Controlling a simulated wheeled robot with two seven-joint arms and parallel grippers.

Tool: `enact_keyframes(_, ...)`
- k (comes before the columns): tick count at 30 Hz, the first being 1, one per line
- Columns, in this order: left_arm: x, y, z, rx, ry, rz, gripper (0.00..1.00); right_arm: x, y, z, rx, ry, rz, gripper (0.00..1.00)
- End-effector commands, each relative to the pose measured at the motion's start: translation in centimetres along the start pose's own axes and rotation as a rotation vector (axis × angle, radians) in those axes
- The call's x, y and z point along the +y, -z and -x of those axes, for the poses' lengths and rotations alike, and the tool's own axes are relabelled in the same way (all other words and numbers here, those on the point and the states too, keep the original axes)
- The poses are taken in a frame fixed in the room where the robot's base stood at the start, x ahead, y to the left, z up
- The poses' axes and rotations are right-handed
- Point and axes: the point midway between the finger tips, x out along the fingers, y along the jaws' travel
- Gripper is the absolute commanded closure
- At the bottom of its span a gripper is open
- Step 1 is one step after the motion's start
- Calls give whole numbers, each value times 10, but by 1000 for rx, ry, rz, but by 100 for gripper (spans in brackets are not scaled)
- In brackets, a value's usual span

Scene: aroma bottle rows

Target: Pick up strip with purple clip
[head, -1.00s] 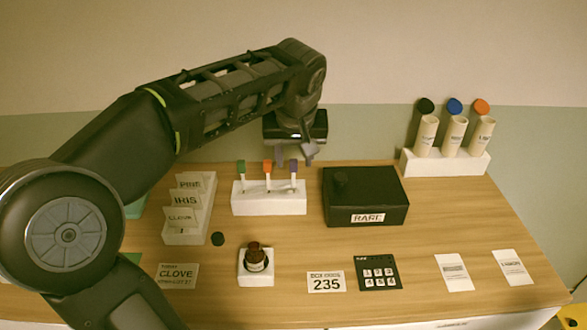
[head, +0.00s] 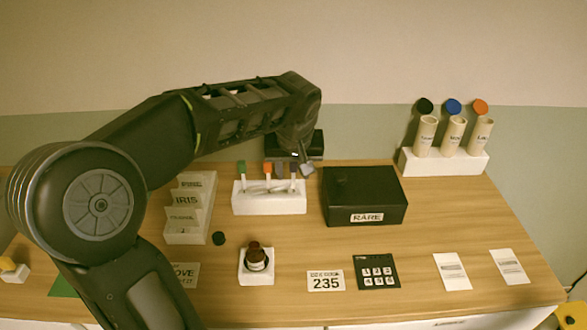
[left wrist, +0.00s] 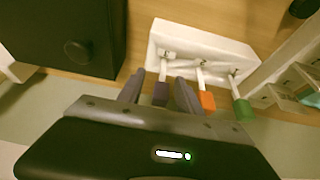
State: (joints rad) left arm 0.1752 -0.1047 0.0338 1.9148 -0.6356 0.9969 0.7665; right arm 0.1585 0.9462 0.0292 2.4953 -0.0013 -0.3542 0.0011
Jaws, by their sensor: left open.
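The white strip holder (head: 270,204) stands at the back middle of the table with three upright strips: green clip (head: 241,167), orange clip (head: 267,168) and purple clip. My left gripper (head: 293,168) is at the right end of the holder, over the purple-clip strip, and partly hides it. In the left wrist view, the purple clip (left wrist: 160,94) lies between the two open fingers (left wrist: 159,92), with the orange clip (left wrist: 207,101) just beside the right finger. The fingers are not closed on the clip. My right gripper is not in view.
A black box (head: 365,196) marked RARE stands close to the right of the holder. A white card rack (head: 186,237) is to its left. A small brown bottle (head: 256,258) is in front.

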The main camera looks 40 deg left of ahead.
Motion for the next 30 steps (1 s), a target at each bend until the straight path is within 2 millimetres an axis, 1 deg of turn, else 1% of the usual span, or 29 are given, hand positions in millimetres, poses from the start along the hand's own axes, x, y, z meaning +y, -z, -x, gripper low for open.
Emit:
enact_keyframes(13, 0, 0, 0, 0, 0, 0, 58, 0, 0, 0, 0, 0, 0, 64)
enact_keyframes(14, 0, 0, 0, 0, 0, 0, 60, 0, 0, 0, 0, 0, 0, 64)
enact_keyframes(27, 0, 0, 0, 0, 0, 0, 96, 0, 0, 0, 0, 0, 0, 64)
enact_keyframes(29, 0, 0, 0, 0, 0, 0, 100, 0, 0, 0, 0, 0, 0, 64)
enact_keyframes(30, 0, 0, 0, 0, 0, 0, 100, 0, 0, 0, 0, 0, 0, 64)
